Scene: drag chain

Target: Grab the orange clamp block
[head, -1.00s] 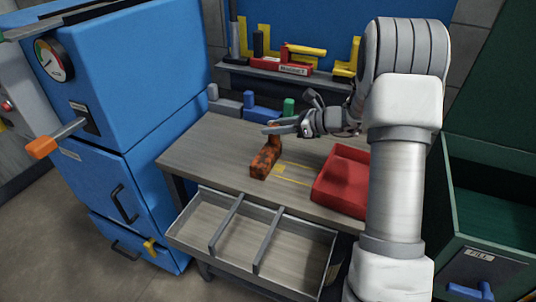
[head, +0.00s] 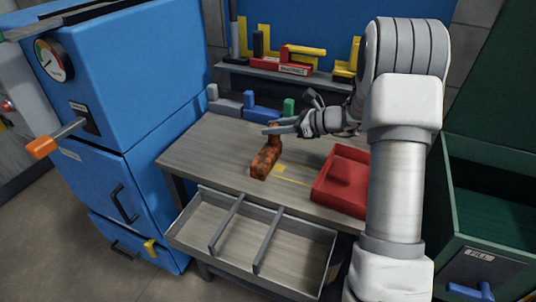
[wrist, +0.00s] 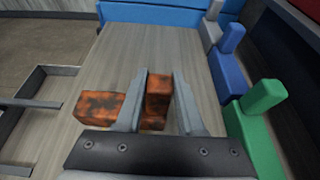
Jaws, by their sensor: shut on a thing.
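The orange clamp block (head: 264,163), mottled with dark patches, stands on the workbench (head: 205,146). It has a low long part and an upright part at its far end. My gripper (head: 273,130) is at the top of the upright part. In the wrist view, the upright part of the block (wrist: 158,88) lies between the two fingers of my gripper (wrist: 160,100), which is shut on it. The low part extends to the left of the fingers. The block appears to rest on the bench. The fingers hide part of it.
A red tray (head: 329,199) lies to the right of the block. Grey, blue (head: 262,107) and green (head: 289,108) blocks stand along the bench's back. A divided open drawer (head: 187,233) juts out in front. A blue cabinet (head: 150,100) stands left, a green bin (head: 480,215) right.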

